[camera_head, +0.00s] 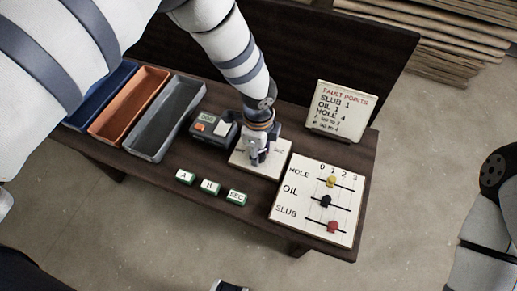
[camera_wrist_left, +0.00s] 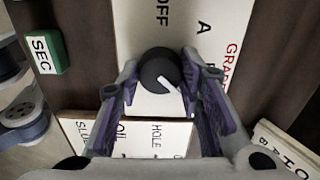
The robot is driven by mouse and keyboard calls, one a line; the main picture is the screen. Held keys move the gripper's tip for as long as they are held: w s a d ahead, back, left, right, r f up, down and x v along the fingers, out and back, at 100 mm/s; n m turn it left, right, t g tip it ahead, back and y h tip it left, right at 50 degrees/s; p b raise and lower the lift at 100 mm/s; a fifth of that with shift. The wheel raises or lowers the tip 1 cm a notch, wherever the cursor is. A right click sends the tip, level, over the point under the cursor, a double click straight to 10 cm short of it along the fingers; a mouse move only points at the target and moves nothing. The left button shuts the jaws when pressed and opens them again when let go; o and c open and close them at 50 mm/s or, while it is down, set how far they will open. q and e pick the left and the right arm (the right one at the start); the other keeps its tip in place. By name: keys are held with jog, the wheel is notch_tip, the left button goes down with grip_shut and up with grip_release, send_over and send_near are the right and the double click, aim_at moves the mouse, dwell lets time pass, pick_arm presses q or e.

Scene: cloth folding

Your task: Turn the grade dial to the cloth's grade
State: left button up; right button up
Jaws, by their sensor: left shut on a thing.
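The grade dial is a round black knob (camera_wrist_left: 158,72) with a white pointer line, on a white plate (camera_wrist_left: 135,30) marked OFF, A, a partly covered letter and GRADE in red. In the left wrist view the pointer slants toward the lower right, away from OFF. My left gripper (camera_wrist_left: 160,92) is shut on the knob, one finger on each side. In the head view the gripper (camera_head: 258,155) stands over the plate (camera_head: 277,163) and hides the knob. A fault points card (camera_head: 340,111) reads SLUB 1, OIL 1, HOLE 4, with smaller unclear lines below.
A slider board (camera_head: 285,205) has yellow (camera_head: 331,181), black (camera_head: 326,201) and red (camera_head: 333,226) knobs. Blue (camera_head: 92,100), orange (camera_head: 107,127) and grey (camera_head: 146,147) trays stand left. A dark device (camera_head: 225,141) and A, B, SEC blocks (camera_head: 210,187) lie near the plate.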

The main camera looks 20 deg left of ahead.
pick_arm(q)
jog(key=shift+m, duration=0.3)
dwell(0.4)
jog(key=o, duration=1.2)
notch_tip(320, 180, up, 12)
